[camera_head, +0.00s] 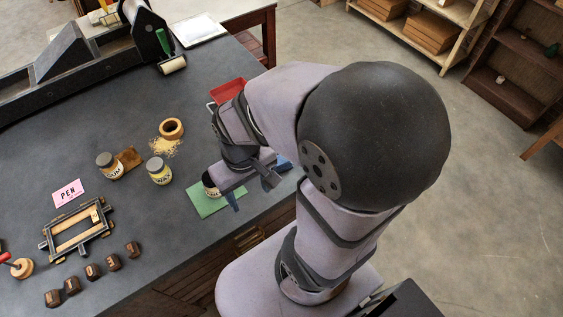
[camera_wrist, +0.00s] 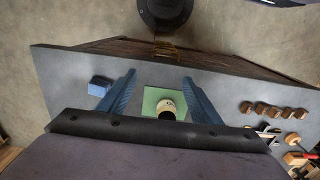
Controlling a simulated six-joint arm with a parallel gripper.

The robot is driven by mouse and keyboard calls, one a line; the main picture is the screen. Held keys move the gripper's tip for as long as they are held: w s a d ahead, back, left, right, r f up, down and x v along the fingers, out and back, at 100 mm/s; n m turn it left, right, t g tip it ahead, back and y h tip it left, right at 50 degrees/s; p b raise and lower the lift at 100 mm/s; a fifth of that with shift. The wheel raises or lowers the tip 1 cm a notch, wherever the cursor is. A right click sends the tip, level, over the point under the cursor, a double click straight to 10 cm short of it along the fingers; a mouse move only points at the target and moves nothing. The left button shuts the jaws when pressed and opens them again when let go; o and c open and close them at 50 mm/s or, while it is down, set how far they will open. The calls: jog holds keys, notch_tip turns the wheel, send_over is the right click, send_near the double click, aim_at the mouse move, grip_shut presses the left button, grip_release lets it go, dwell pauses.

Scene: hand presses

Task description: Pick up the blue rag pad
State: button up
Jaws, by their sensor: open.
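The blue rag pad (camera_wrist: 100,86) is a small blue block on the dark bench, left of the fingers in the wrist view. In the head view a blue patch (camera_head: 284,161), probably the pad, shows just right of my gripper, partly hidden by it. My gripper (camera_head: 253,194) is open over the bench's front edge area. In the wrist view its blue fingers stand wide apart (camera_wrist: 158,77), with a jar and part of a green mat seen between them. The pad lies outside the fingers, apart from them in that view.
The jar (camera_wrist: 166,104) stands on the green mat (camera_head: 205,207). Two more jars (camera_head: 159,171) (camera_head: 109,166), a wooden ring (camera_head: 172,128) and a red tray (camera_head: 228,91) are nearby. A wooden frame (camera_head: 77,230) and several dark blocks (camera_head: 93,271) lie left.

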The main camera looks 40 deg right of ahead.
jog(key=o, duration=0.3)
jog(key=shift+o, duration=0.2)
